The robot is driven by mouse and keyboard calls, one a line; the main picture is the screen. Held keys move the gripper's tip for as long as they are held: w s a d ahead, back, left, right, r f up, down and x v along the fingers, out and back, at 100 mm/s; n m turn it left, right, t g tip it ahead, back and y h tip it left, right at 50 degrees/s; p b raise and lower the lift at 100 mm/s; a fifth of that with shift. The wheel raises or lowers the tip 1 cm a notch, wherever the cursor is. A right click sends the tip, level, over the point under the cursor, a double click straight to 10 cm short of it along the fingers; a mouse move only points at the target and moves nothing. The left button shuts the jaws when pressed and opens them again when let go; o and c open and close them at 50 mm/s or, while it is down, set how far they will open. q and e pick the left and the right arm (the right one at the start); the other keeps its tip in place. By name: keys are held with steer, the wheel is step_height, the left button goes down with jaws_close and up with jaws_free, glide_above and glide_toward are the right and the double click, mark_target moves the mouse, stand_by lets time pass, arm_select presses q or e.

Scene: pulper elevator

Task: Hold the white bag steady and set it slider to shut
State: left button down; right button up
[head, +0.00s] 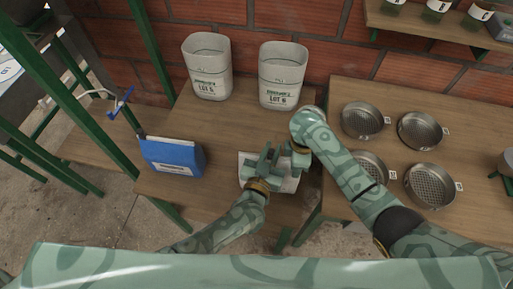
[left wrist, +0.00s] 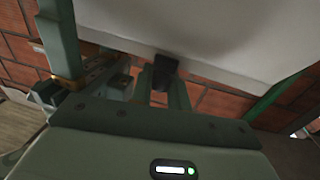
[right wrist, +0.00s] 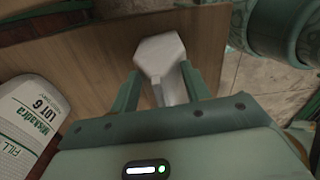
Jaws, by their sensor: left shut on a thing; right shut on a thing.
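The white bag (head: 290,184) is on the wooden bench in front of me, partly hidden by my grippers. Its pale side (left wrist: 210,30) fills the top of the left wrist view. My left gripper (head: 264,164) is over the bag, shut on a small black piece at the bag's edge that looks like the slider (left wrist: 165,68). My right gripper (head: 291,152) is beside it, shut on a narrow white part of the bag (right wrist: 163,58). How far along the slider sits cannot be told.
A blue bag (head: 172,157) stands left of the white bag. Two white LOT 6 containers (head: 207,67) (head: 282,75) stand at the back. Several round metal sieves (head: 362,119) are on the right-hand bench. A green post (head: 80,105) rises at the left.

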arm_select(q)
steer(key=shift+d, duration=0.15)
steer(key=c, duration=1.4)
jaws_free()
steer(key=shift+o, duration=0.2)
